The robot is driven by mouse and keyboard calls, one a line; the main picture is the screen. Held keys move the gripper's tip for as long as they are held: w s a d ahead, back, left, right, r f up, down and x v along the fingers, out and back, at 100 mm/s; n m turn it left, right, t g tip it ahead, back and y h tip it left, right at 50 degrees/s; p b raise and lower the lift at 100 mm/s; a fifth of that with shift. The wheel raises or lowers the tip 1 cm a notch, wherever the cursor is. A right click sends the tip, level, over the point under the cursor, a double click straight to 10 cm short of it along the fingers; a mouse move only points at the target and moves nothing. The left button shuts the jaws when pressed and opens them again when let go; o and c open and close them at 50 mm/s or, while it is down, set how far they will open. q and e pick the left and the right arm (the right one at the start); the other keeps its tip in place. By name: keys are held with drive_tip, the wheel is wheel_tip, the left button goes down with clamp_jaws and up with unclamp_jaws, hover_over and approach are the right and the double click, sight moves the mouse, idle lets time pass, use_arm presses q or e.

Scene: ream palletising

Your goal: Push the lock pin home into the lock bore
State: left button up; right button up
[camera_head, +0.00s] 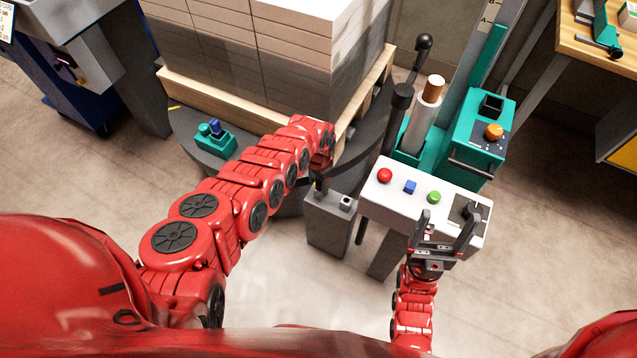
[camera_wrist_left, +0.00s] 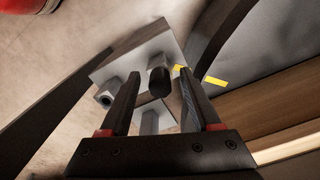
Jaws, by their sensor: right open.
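The lock pin appears as a dark rounded knob (camera_wrist_left: 160,80) in the left wrist view, between my left gripper's fingers with a gap on each side. My left gripper (camera_wrist_left: 158,78) is open around it; in the head view its fingers are small and partly hidden at the grey lock post (camera_head: 328,222). The post's top shows in the wrist view as a grey block (camera_wrist_left: 108,72) with a small boss that has a dark round hole (camera_wrist_left: 105,98), perhaps the lock bore. How deep the pin sits is unclear. My right gripper (camera_head: 444,222) is open and empty by the control box.
A white control box (camera_head: 388,202) with red, blue and green buttons stands right of the post. Stacked reams (camera_head: 262,45) on a wooden pallet (camera_head: 215,98) rest on a dark round turntable (camera_head: 185,135) behind my left arm. A teal machine (camera_head: 470,135) stands at right.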

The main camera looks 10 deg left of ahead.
sight(318, 183)
use_arm(q)
drive_tip(key=shift+r+p, duration=0.4)
drive_tip(key=shift+r, duration=0.15)
wheel_tip(318, 183, up, 16)
drive_tip(key=p, duration=0.3)
drive_tip(key=shift+r+p, duration=0.15)
drive_tip(key=shift+p, duration=0.25)
